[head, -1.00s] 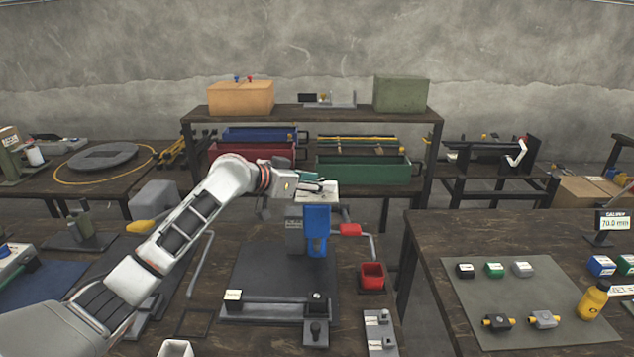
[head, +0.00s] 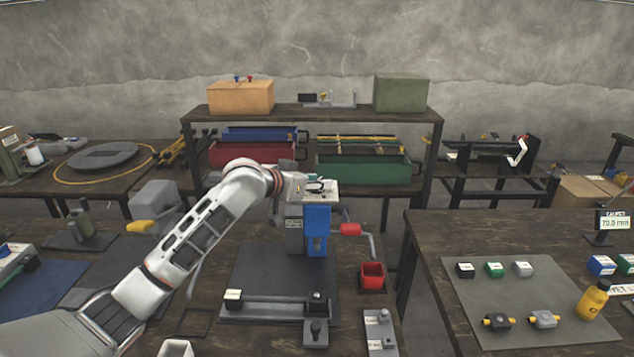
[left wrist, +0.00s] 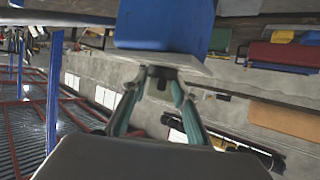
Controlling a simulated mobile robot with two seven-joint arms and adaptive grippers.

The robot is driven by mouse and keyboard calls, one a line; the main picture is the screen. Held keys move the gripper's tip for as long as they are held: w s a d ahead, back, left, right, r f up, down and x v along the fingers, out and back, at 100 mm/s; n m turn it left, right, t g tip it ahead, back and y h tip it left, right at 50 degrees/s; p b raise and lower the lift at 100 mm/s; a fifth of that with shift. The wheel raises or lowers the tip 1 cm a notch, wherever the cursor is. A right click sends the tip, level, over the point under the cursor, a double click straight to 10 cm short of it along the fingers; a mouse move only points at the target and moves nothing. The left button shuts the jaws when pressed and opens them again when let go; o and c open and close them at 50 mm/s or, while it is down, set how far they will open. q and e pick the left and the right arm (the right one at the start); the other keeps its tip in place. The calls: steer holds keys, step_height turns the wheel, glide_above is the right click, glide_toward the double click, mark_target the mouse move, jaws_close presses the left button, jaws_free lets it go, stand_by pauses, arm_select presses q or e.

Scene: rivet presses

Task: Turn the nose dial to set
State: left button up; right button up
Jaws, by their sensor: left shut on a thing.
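The press (head: 317,222) with a blue head stands on a dark base plate in the middle of the head view. A pale plate (head: 327,194) tops it. My left gripper (head: 318,187) is at this top plate. In the left wrist view, the fingers of my left gripper (left wrist: 158,82) are shut on a small dark knob (left wrist: 158,72), which appears to be the nose dial, beside the grey plate (left wrist: 160,60) and blue head (left wrist: 165,25). The dial's marks and setting cannot be read. My right gripper is not in view.
A red-handled crank (head: 350,230) is at the press's right, above a red bin (head: 372,275). A shelf (head: 300,115) with blue, red and green bins stands behind. A right-hand table holds a mat (head: 465,300) with small blocks and a yellow bottle (head: 593,300).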

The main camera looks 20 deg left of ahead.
arm_select(q)
steer(key=n+y, duration=0.2)
steer(key=y, duration=0.1)
steer(key=n+y, duration=0.2)
steer(key=n, duration=0.1)
steer(key=shift+d+t+y, duration=0.2)
steer(key=shift+t+y, duration=0.2)
steer(key=shift+a+n+y, duration=0.15)
steer(key=shift+n+y, duration=0.95)
steer(key=shift+y, duration=0.1)
steer(key=shift+g+y, duration=0.3)
steer(key=o, duration=1.1)
steer(key=shift+a, duration=0.1)
steer(key=shift+v, duration=3.8)
steer(key=shift+f, duration=0.1)
